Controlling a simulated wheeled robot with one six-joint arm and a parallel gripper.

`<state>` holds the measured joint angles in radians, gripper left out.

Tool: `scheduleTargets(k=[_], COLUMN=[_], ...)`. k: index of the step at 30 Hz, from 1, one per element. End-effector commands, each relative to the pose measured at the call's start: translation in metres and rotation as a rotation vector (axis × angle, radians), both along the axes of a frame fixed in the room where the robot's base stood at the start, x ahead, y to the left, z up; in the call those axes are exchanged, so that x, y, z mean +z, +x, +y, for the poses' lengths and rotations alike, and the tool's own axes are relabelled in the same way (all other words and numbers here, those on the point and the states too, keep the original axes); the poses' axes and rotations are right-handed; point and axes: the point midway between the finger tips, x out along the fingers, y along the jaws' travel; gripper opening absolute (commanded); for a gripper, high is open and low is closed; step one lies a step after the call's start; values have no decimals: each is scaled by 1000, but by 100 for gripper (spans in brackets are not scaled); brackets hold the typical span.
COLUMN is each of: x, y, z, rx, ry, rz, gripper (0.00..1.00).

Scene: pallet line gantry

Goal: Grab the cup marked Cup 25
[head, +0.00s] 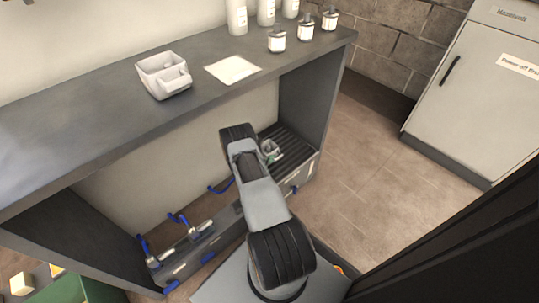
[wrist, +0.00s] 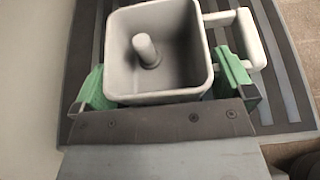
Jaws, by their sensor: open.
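A pale grey, square-mouthed cup (wrist: 178,75) with a loop handle (wrist: 249,40) on its right fills the upper middle of the wrist view. An upright round post (wrist: 147,50) shows inside it. No Cup 25 marking is readable. My gripper (wrist: 165,84) is open, with one green finger at the cup's left side and one at its right, near the handle. I cannot tell whether either finger touches the cup. In the head view, my gripper (head: 268,152) is low in the unit's right end, largely hidden by my arm; the cup is hard to make out there.
The cup is over a dark slatted rack (wrist: 77,75). Blue-handled items (head: 195,232) lie lower left of my arm. The worktop (head: 75,120) above holds a white divided container (head: 163,76), a pale sheet (head: 232,69), bottles and jars. Floor is clear toward the cabinet (head: 485,90).

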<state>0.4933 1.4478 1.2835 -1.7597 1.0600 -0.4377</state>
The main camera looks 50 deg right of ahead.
Motion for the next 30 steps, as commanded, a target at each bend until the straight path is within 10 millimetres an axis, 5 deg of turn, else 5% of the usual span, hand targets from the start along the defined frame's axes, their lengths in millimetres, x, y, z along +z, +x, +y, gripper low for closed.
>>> scheduleTargets(k=[7, 20, 30], x=[0, 0, 19], y=[0, 0, 1], z=[-3, -3, -3], rx=[0, 0, 0], ry=[0, -1, -2], rz=[1, 0, -2], gripper=[99, 58, 57])
